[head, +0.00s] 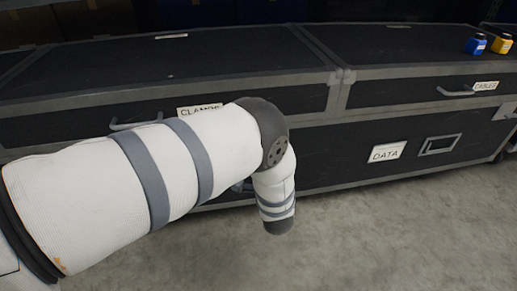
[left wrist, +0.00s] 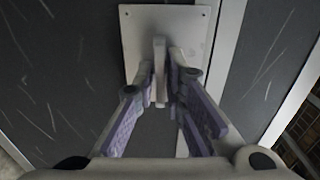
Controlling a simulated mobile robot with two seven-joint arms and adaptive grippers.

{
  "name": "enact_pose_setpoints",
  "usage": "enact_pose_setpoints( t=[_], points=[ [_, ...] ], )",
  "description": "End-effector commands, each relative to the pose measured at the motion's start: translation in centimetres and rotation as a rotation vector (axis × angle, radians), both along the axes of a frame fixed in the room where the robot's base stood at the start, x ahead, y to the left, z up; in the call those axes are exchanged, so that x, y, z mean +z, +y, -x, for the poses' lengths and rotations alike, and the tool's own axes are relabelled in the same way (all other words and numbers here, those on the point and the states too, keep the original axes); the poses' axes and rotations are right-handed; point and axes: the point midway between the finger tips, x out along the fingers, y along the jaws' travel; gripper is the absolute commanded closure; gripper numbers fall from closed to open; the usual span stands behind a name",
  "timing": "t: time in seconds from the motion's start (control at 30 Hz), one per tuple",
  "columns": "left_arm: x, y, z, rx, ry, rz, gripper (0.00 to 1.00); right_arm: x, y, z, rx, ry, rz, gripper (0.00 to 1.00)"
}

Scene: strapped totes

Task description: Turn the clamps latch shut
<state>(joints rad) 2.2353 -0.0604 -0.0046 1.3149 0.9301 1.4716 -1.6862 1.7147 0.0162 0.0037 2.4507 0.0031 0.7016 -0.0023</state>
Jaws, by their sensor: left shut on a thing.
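The clamps latch shows in the left wrist view as a pale upright tab (left wrist: 160,60) on a pale plate (left wrist: 190,22) fixed to a dark case face. My left gripper (left wrist: 161,87) has its purple-padded fingers shut on this tab, one on each side. In the head view the CLAMPS label (head: 199,112) is on the left part of the case, partly covered by my left arm. My arm hides the latch and the left gripper there. My right gripper is in neither view.
The DATA drawer (head: 345,165) with its framed latch (head: 440,145) is to the right. Bar handles (head: 455,92) stick out near the CABLES label (head: 485,86) and by CLAMPS. A blue bottle (head: 476,44) and a yellow bottle (head: 502,44) stand on top. The front floor is clear.

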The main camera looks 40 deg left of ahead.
Motion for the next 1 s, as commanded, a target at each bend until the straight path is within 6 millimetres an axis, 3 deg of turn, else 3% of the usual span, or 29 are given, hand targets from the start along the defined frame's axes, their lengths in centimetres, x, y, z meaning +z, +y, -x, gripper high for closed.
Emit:
enact_pose_setpoints(
  t=[0.6, 0.63, 0.67, 1.0],
  points=[
    [-0.27, 0.12, 0.30, 0.007, 0.031, -0.020, 1.00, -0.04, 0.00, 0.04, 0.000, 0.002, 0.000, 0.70],
    [-0.27, 0.12, 0.29, 0.006, 0.031, -0.020, 0.82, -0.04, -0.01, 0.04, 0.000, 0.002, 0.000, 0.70],
    [-0.26, 0.11, 0.28, 0.006, 0.031, -0.020, 0.75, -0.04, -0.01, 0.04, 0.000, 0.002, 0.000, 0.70],
    [-0.13, -0.24, 0.30, 0.002, 0.028, -0.020, 0.73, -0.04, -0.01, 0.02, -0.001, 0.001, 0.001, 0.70]
  ],
)
